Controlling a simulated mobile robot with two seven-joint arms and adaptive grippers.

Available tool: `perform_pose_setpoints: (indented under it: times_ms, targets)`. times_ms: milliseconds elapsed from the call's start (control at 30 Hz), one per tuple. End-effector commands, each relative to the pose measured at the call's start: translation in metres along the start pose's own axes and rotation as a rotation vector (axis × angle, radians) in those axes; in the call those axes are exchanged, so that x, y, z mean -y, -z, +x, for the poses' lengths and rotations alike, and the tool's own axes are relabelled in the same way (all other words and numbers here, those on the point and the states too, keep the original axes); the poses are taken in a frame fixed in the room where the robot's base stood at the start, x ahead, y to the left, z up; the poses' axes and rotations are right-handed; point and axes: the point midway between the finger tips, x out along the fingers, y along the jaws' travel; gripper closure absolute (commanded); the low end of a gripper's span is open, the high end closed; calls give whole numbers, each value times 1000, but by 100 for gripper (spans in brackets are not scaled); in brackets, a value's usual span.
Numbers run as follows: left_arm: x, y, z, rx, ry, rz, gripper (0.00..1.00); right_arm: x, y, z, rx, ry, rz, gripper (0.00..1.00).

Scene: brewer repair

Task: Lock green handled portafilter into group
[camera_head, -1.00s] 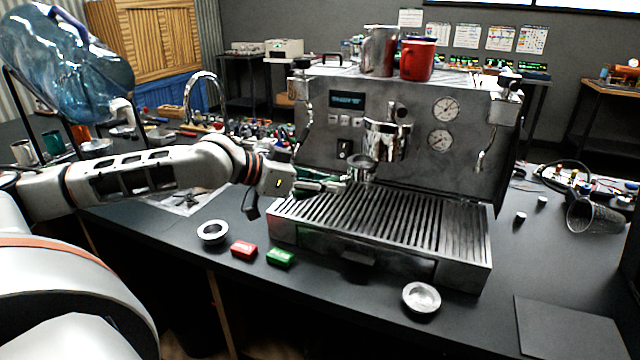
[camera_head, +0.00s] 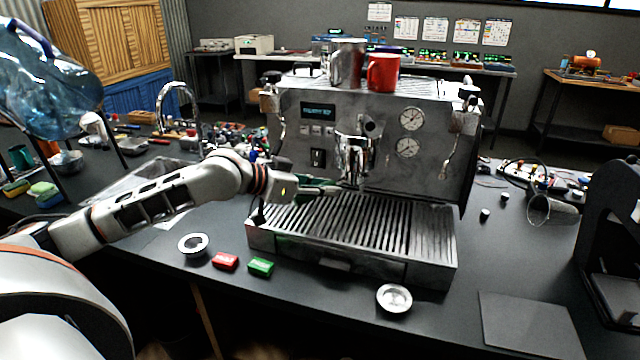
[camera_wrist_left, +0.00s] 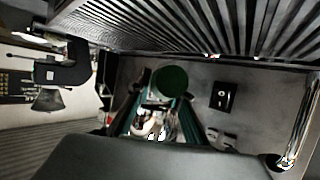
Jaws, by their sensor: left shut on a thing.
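The espresso machine (camera_head: 385,165) stands on the dark counter, with its chrome group (camera_head: 354,148) at the front centre. My left gripper (camera_head: 318,188) is left of the group, above the drip tray (camera_head: 350,232), and shut on the green handle of the portafilter. Little of that handle (camera_head: 308,181) shows in the head view. In the left wrist view the round green handle end (camera_wrist_left: 171,80) shows between the fingers. The portafilter's metal head is right under or against the group; I cannot tell whether it is seated. My right gripper is not in view.
A red block (camera_head: 225,262), a green block (camera_head: 261,267) and two round metal pieces, left (camera_head: 194,244) and right (camera_head: 394,298), lie before the machine. A red mug (camera_head: 383,73) and a metal jug (camera_head: 347,64) stand on top. The front right counter has free room around a dark mat (camera_head: 528,322).

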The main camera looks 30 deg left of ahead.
Motion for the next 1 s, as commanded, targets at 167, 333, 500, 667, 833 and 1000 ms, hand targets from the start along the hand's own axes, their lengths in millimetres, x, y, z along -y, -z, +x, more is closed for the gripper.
perform_pose_setpoints:
  times_ms: [167,333,500,667,833,1000]
  targets:
    - [0,2,2,-3,0,1,100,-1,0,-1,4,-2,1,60]
    - [0,2,2,-3,0,1,100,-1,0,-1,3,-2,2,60]
    - [0,2,2,-3,0,1,100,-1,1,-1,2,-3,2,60]
    - [0,2,2,-2,0,1,100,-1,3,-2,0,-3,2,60]
    - [0,3,1,-2,1,1,100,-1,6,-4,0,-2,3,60]
    - [0,4,1,-2,0,1,100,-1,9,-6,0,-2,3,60]
